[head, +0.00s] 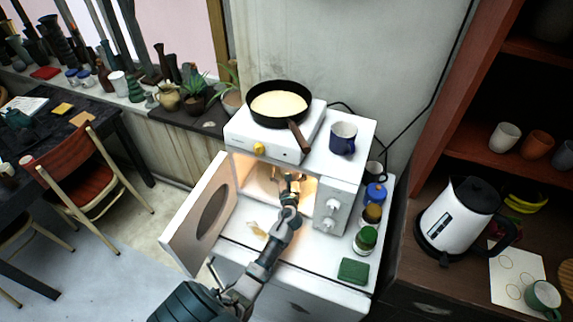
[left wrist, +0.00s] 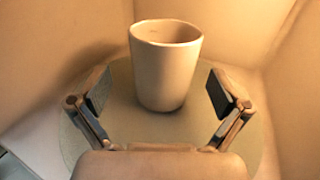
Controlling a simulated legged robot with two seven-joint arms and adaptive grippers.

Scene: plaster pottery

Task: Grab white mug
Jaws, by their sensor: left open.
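A plain white mug (left wrist: 165,75), tinted warm by the light, stands upright on the round turntable (left wrist: 120,125) inside the microwave (head: 343,205). My left gripper (head: 288,178) reaches in through the open microwave door (head: 200,212). In the left wrist view, its fingers (left wrist: 162,95) are spread wide, one on each side of the mug's lower part, with gaps between them and the mug. The mug stands a little ahead of the palm. In the head view I cannot make out the mug clearly behind the gripper. My right gripper is out of view.
On the microwave are a hot plate with a black pan (head: 279,103) and a blue mug (head: 343,138). Several jars (head: 365,239) and a green sponge (head: 353,271) sit right of it. The microwave's walls closely surround the gripper. A kettle (head: 460,215) stands further right.

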